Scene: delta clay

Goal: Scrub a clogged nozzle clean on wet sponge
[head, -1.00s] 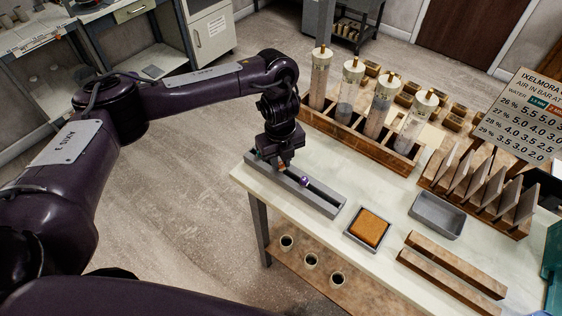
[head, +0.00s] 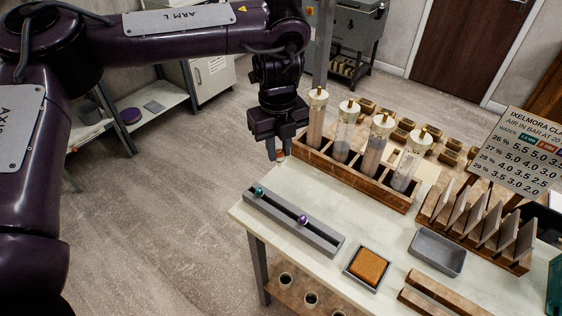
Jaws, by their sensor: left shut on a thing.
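My left gripper (head: 279,146) is shut on a small nozzle (head: 280,156), of which only a coppery-orange bit shows between the fingertips. It holds the nozzle above the table's far left corner, beyond the grey rail (head: 285,219) and left of the tube rack. A green-collared nozzle (head: 259,191) and a purple-collared nozzle (head: 302,220) sit in the rail. The orange-brown sponge (head: 368,266) lies in a small grey tray (head: 349,274) right of the rail. I cannot tell from here whether the held nozzle is clogged. My right gripper is not in view.
A wooden rack (head: 340,177) of several clear tubes stands at the back. An empty grey bin (head: 437,251), a slotted wooden rack (head: 480,232) and wooden bars (head: 440,296) are to the right. The pale tabletop (head: 375,228) is clear between rail and racks.

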